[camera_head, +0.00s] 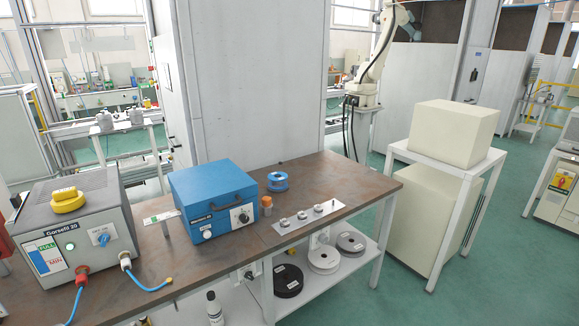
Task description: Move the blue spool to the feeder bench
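The blue spool (277,181) lies flat on the brown bench top (345,183), just to the right of a blue box-shaped unit. It shows a blue rim and a paler centre. I cannot tell from this view which bench is the feeder bench; no label for it shows. Neither of my grippers is in view, and nothing touches the spool.
The blue unit (213,195) and a grey Gorsetil welder (75,225) with blue cables stand on the bench. Dark and white spools (323,259) lie on the shelf below. The bench's right end is clear.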

